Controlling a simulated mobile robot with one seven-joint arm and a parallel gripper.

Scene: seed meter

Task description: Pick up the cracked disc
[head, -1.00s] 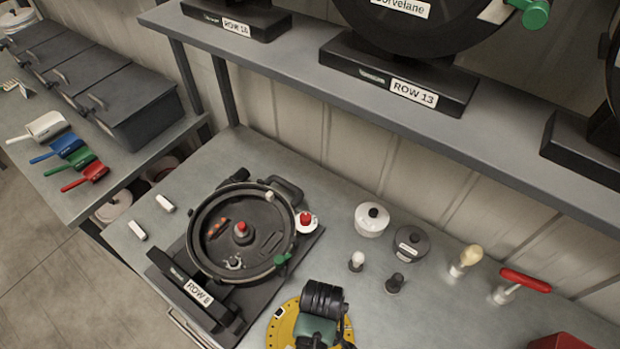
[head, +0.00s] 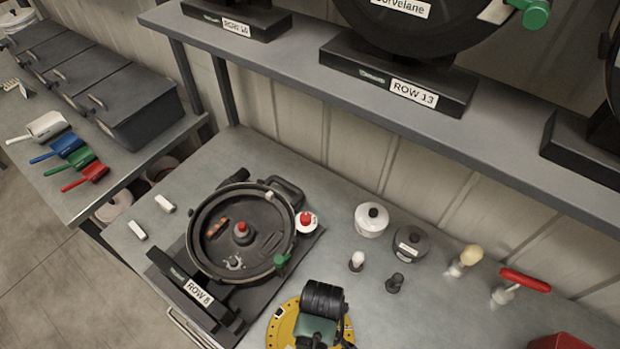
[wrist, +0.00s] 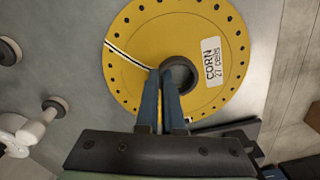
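The cracked disc (wrist: 128,75) is a yellow ring with small holes along its rim, a label reading "CORN 27 cells" and a dark raised hub around its centre hole. A black-and-white crack line runs across its left side in the wrist view. It lies flat on the bench, partly under my arm in the head view (head: 281,327). My gripper (wrist: 162,72) reaches over the disc, its two blue fingers close together at the near-left hub wall. They look closed on that wall, though the contact is partly hidden.
The seed meter marked ROW 8 (head: 208,260) stands left of the disc. A shelf (head: 440,125) overhangs the back. Bench between is mostly clear.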

